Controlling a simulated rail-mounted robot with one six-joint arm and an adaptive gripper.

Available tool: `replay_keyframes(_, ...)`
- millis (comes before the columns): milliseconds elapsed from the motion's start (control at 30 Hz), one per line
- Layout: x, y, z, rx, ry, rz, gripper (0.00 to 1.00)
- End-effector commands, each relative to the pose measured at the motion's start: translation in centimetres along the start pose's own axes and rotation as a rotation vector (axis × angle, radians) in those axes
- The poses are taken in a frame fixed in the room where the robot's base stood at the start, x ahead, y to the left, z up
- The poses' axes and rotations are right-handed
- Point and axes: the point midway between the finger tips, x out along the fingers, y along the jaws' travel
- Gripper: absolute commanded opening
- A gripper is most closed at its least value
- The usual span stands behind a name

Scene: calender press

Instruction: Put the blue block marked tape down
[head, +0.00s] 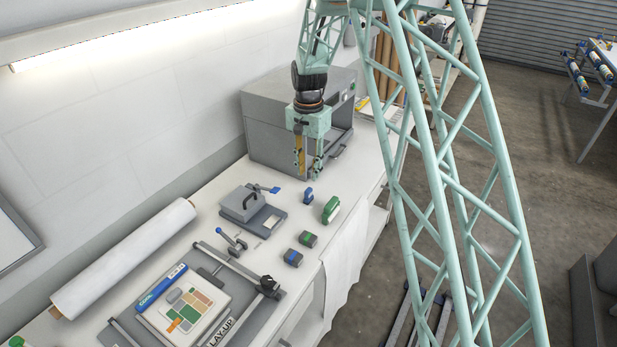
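My gripper (308,176) hangs fingers down above the bench, in front of the grey box-shaped machine. Its two fingers are apart, and I see nothing between them. A small upright blue block (308,196) stands on the bench a little below the fingertips in the picture, apart from them. A grey block with a blue top (293,258) lies nearer the bench's front edge. No tape marking is readable on either, so I cannot tell which is the tape block.
A green block (331,209) and a grey-green block (308,239) stand nearby. A grey press with a handle (245,202), a lay-up board (187,305) and a white roll (125,258) occupy the left. The grey machine (270,120) stands behind. Small bare bench patches lie between the blocks.

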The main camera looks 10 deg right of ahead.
Motion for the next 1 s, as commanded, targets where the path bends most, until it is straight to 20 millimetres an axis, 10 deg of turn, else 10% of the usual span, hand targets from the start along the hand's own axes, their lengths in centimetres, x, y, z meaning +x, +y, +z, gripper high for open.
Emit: replay_keyframes(1000,-0.78,0.03,0.03,-0.001,0.0,0.0,0.26)
